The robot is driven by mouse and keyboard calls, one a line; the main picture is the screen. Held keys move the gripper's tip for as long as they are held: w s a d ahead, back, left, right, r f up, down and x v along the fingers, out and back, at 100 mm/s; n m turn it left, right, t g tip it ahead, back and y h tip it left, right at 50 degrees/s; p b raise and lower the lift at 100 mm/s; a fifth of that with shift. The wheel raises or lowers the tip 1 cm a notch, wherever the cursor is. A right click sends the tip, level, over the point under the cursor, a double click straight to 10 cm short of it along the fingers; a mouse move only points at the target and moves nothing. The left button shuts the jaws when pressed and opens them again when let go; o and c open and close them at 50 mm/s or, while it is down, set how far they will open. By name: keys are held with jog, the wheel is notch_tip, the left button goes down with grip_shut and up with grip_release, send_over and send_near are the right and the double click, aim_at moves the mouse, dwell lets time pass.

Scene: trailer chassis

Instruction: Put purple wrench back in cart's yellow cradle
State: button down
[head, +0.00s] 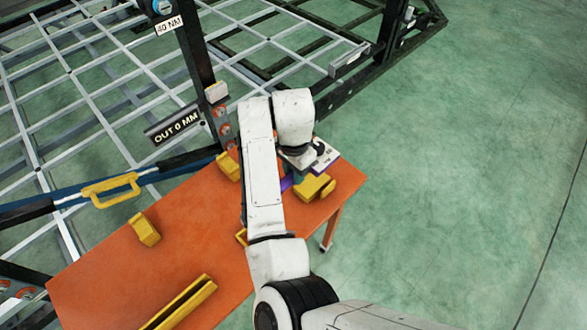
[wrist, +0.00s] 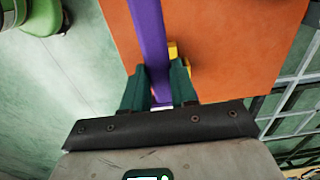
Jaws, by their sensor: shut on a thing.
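The purple wrench (wrist: 148,35) runs up the wrist view as a long bar between the dark green fingers of my gripper (wrist: 158,85), which is shut on it. In the head view a short piece of the purple wrench (head: 287,184) shows beside my arm, over the cart's far right part; my arm hides the rest. The orange cart (head: 205,225) carries several yellow holders; which one is the wrench's cradle I cannot tell. One yellow holder (head: 314,187) is close to the gripper, and a yellow piece (wrist: 174,51) shows beside the wrench. Whether they touch is unclear.
More yellow holders stand at the cart's back (head: 229,166), left (head: 145,230) and front (head: 181,304). The trailer's grid frame (head: 70,75) and dark post (head: 196,60) lie behind. Green floor at right is clear.

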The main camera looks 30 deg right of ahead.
jog(key=shift+d+r, duration=0.1)
jog(key=shift+r, duration=0.05)
jog(key=shift+f+b, duration=2.95)
jog(key=shift+f, duration=2.3)
jog(key=shift+p, duration=0.55)
jog(key=c, duration=0.8)
grip_release()
jog(key=shift+o, duration=0.3)
jog(key=shift+s, duration=0.1)
jog(key=o, duration=0.4)
